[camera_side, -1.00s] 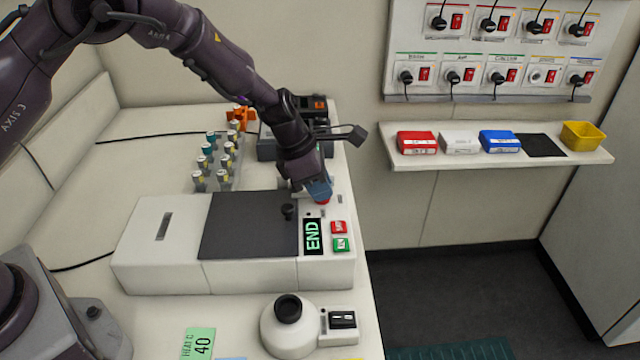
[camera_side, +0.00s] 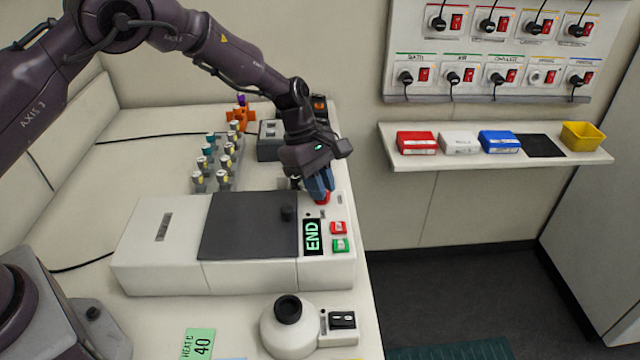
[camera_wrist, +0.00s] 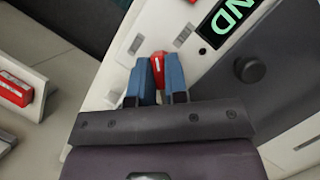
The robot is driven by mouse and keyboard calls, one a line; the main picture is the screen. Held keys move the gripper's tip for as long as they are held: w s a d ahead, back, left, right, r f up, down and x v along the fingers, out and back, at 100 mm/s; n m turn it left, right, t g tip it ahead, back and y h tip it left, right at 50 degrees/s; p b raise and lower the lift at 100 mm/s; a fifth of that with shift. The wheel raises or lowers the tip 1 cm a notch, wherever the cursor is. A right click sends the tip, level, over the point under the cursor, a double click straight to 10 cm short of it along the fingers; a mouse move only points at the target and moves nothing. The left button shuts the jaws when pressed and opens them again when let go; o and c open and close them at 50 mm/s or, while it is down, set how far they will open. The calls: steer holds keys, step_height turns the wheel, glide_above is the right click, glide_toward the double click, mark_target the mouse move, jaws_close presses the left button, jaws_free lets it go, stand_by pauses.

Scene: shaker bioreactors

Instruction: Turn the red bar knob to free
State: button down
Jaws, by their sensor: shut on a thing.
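The red bar knob (camera_side: 323,200) is on the top panel of the white machine (camera_side: 160,245), near its back right corner. My gripper (camera_side: 320,192) points down at it with blue fingers shut on the knob. In the wrist view, the red knob (camera_wrist: 158,68) shows between the two blue fingertips (camera_wrist: 157,82), its far end sticking out past them. The fingers hide most of the knob's sides. Small grey label plates (camera_wrist: 135,45) sit on the panel near the knob; their text is too small to read.
The machine has a dark lid (camera_side: 250,225) with a black knob (camera_side: 288,213), an END display (camera_side: 312,237), and red (camera_side: 339,228) and green (camera_side: 340,245) buttons. A rack of vials (camera_side: 215,160) stands behind. A shelf (camera_side: 480,160) with boxes is at right.

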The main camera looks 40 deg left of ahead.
steer(key=m+g, duration=0.1)
steer(key=m, duration=0.3)
steer(key=shift+w+m+g, duration=0.1)
steer(key=shift+m+g, duration=0.2)
steer(key=shift+g, duration=0.1)
steer(key=shift+m+g+y, duration=0.6)
steer(key=shift+m+g, duration=0.1)
steer(key=shift+m, duration=1.5)
steer(key=c, duration=1.1)
jaws_free()
steer(key=shift+c, duration=0.2)
steer(key=v, duration=1.3)
steer(key=shift+m, duration=0.3)
